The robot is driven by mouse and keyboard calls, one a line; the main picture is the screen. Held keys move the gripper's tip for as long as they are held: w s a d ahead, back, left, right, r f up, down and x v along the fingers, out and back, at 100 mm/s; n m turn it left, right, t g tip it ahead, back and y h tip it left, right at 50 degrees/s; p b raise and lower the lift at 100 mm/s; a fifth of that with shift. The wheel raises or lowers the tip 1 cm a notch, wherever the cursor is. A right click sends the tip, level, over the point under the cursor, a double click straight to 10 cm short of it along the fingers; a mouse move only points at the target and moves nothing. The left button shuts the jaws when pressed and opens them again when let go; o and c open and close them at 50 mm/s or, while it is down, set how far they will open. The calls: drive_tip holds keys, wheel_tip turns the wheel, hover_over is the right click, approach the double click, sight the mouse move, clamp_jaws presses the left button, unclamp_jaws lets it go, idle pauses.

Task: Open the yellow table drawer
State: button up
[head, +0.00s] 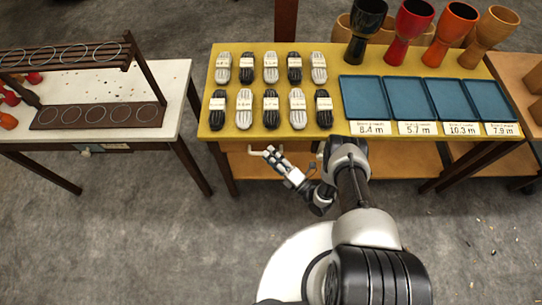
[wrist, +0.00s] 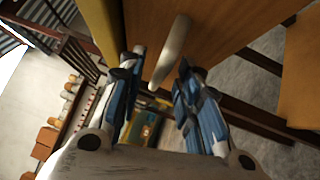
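The yellow table (head: 330,70) stands ahead of me. Its wooden drawer front (wrist: 218,32) fills the upper middle of the wrist view, with a pale bar handle (wrist: 174,45) sticking out of it. My gripper (wrist: 161,60) is open, with one finger on each side of the handle's near end. I see a gap between the handle and each finger. In the head view my gripper (head: 268,154) is at the table's front edge, left of centre. The drawer front is mostly hidden under the tabletop there, and I cannot tell how far it stands out.
A white table (head: 175,92) with a dark rack (head: 100,116) is at the left. Grey floor between the tables is clear.

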drive_tip(key=shift+w+a, duration=0.15)
drive_tip(key=shift+c, duration=0.5)
clamp_jaws()
